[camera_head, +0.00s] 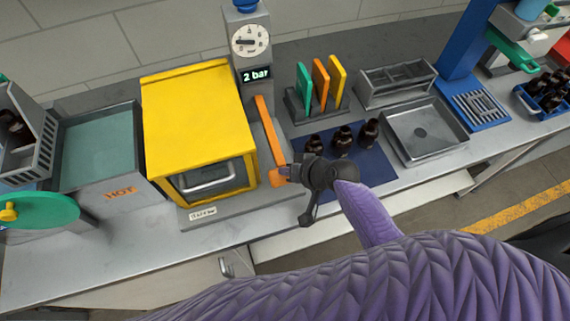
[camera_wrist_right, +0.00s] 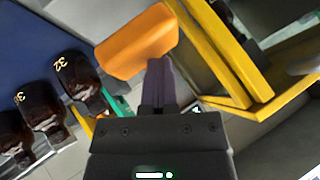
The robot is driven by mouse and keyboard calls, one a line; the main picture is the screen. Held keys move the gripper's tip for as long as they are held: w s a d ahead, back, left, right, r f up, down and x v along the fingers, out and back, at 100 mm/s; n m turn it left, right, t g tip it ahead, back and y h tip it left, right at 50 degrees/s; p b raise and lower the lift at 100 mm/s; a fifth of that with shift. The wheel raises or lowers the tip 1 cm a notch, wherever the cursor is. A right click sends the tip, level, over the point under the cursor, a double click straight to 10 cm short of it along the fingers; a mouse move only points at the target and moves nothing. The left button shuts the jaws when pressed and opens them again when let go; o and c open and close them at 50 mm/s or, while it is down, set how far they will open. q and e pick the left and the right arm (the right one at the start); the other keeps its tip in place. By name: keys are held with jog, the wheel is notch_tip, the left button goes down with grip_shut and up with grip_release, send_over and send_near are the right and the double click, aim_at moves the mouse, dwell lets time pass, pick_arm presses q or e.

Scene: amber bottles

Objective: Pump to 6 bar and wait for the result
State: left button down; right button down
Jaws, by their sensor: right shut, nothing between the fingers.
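The pump column carries a round gauge (camera_head: 250,41) and a display (camera_head: 256,74) reading "2 bar". Its orange lever (camera_head: 269,132) slants down toward the front, with a wider orange handle end that also shows in the right wrist view (camera_wrist_right: 138,42). The yellow chamber (camera_head: 200,118) stands left of the lever, its windowed front closed. My right gripper (camera_head: 286,173) is shut and empty, its fingertips at the lever's handle end. In the right wrist view the shut fingers (camera_wrist_right: 159,85) reach the handle; whether they touch it I cannot tell. My left gripper is not in view.
Three amber bottles (camera_head: 343,141) stand on a blue mat (camera_head: 372,170) right of my gripper. Behind are upright coloured plates (camera_head: 321,84) and a grey rack (camera_head: 396,82). A metal tray (camera_head: 424,131) is at right, a "HOT" bath (camera_head: 100,150) at left.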

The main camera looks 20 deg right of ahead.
jog(key=shift+f+b, duration=0.65)
jog(key=shift+f, duration=0.1)
dwell(0.5)
jog(key=shift+r, duration=0.1)
dwell(0.4)
jog(key=shift+r+p, duration=3.05)
jog(key=shift+p, duration=0.15)
notch_tip(320, 180, up, 5)
jog(key=p, duration=0.5)
jog(key=shift+s, duration=0.15)
